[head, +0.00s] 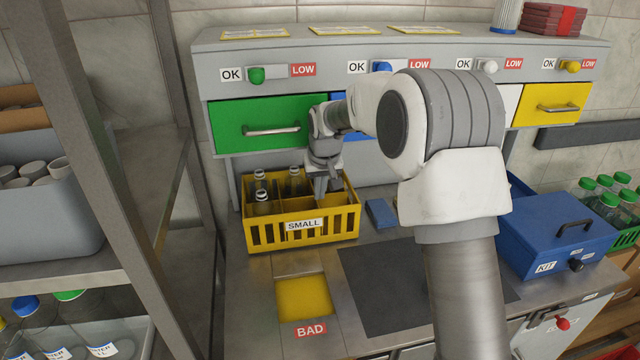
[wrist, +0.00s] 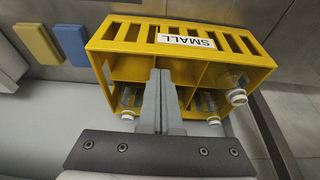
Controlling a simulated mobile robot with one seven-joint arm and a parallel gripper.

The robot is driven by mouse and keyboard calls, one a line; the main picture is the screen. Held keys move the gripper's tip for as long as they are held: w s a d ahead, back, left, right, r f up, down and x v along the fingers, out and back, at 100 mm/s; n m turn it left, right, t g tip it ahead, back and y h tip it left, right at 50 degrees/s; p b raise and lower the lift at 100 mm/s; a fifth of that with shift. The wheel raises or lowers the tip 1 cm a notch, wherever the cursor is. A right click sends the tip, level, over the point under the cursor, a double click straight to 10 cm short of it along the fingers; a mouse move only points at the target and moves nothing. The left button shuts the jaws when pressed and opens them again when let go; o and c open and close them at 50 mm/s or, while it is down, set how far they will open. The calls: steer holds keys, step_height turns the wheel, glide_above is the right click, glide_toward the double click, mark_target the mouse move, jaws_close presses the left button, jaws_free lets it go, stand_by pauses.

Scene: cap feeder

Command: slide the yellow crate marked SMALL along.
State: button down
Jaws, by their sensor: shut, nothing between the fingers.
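The yellow crate marked SMALL (head: 262,233) stands upright on the metal counter at the left, below the green drawer. It has compartments, and several clear bottles (head: 260,183) stand in its left and back part. In the wrist view the crate (wrist: 132,33) fills the upper middle, with its SMALL label upside down. My gripper (head: 328,188) points down at the crate's right part and is shut and empty. In the wrist view its fingers (wrist: 160,98) reach over or into a compartment without a bottle. I cannot tell whether they touch a crate wall.
A blue block (head: 380,213) lies right of the crate; the wrist view also shows a yellow block (wrist: 38,43). In front are a yellow BAD square (head: 304,296) and a dark mat (head: 385,295). A blue KIT box (head: 555,240) stands right. A metal shelf post (head: 130,170) rises left.

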steer(key=x, duration=0.5)
stand_by(0.4)
